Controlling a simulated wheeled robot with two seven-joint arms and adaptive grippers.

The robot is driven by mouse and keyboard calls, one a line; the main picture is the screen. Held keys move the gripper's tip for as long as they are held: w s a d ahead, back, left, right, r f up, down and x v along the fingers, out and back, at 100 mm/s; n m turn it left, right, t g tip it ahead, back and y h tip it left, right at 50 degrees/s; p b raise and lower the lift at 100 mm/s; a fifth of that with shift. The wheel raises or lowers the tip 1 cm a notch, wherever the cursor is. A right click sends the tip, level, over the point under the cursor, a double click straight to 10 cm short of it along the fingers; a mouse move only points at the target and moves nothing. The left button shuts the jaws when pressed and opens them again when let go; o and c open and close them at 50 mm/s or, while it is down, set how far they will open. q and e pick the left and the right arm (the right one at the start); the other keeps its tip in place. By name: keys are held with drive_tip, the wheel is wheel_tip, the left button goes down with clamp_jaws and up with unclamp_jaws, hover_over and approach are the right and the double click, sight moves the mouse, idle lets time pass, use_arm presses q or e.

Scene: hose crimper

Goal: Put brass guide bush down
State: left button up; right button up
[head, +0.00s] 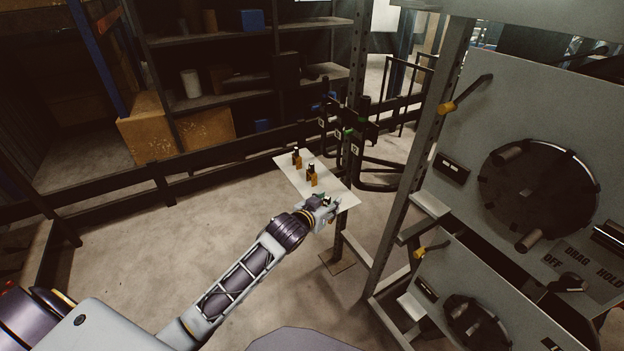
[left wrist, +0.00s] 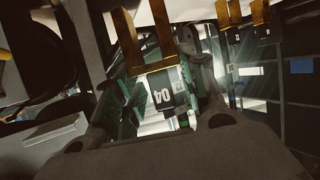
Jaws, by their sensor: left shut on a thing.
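My left gripper (head: 326,207) is over the near end of a small pale shelf (head: 342,189) in the head view. The gripper mostly hides this piece in the head view. I cannot tell whether the piece touches the shelf. Two similar brass-and-black pieces stand on the shelf, a farther one (head: 297,159) and a nearer one (head: 312,176). My right gripper is out of view.
A grey machine panel (head: 540,110) with a round dark disc (head: 538,190) and levers stands at right. A dark post and hooks (head: 362,125) stand just behind the shelf. Storage racks (head: 215,95) with boxes are behind. The floor (head: 185,230) at left is clear.

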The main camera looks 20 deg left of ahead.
use_arm(q)
drive_tip(key=w+a+r+m+h, duration=0.1)
drive_tip(key=w+r, duration=0.4)
drive_tip(key=w, duration=0.6)
drive_tip(key=shift+w+a+r+m+h, duration=0.15)
drive_tip(key=shift+a+r+m+h, duration=0.2)
drive_tip(key=shift+a, duration=0.2)
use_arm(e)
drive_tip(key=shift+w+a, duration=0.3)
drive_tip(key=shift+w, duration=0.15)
use_arm(q)
wheel_tip(320, 180, down, 6)
drive_tip(key=b, duration=0.1)
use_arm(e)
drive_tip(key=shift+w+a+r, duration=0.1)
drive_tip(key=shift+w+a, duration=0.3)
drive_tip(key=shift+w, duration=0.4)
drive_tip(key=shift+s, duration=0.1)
